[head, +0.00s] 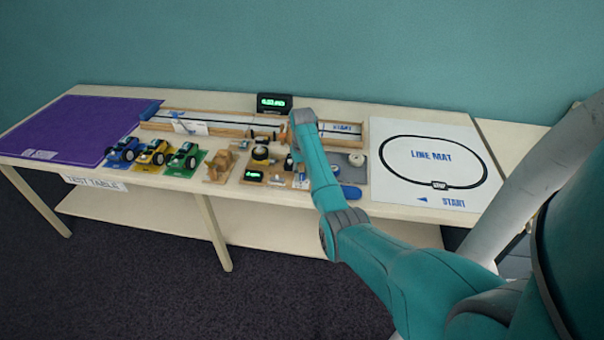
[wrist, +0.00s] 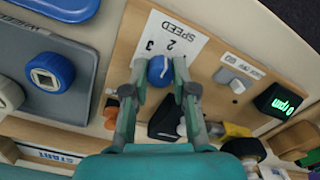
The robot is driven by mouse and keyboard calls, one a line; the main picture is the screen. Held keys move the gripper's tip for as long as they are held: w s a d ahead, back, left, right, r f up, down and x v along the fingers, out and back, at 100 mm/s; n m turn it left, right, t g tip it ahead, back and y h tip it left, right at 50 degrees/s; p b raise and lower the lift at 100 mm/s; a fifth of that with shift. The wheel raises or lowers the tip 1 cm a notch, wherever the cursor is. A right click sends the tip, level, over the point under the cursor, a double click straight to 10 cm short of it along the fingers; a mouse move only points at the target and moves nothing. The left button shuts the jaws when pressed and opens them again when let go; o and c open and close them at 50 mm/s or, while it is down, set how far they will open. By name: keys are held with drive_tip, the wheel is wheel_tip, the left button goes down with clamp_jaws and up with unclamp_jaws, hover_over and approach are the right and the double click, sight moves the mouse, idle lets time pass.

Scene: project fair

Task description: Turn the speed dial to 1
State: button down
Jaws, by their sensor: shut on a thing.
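The speed dial (wrist: 159,71) is a round blue knob on a wooden board (wrist: 125,62), seen in the wrist view. A white SPEED label (wrist: 174,35) lies beside it, upside down in this view, with 3 and 2 readable; I cannot make out the 1 clearly. My gripper (wrist: 160,74) is shut on the dial, one finger on each side. The dial's pointer is not clear, so its setting cannot be told. In the head view my arm hides the gripper and the dial.
A GO switch (wrist: 229,77) and a display reading 0 rpm (wrist: 278,100) share the board. A grey tray (wrist: 75,105) with wheels is beside it. Toy cars (head: 153,153), a track (head: 215,130) and the line mat (head: 432,168) crowd the table.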

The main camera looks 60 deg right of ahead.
drive_tip(key=shift+m, duration=0.3)
drive_tip(key=m, duration=0.9)
drive_tip(key=shift+m, duration=0.3)
idle(0.3)
drive_tip(key=c, duration=0.9)
unclamp_jaws()
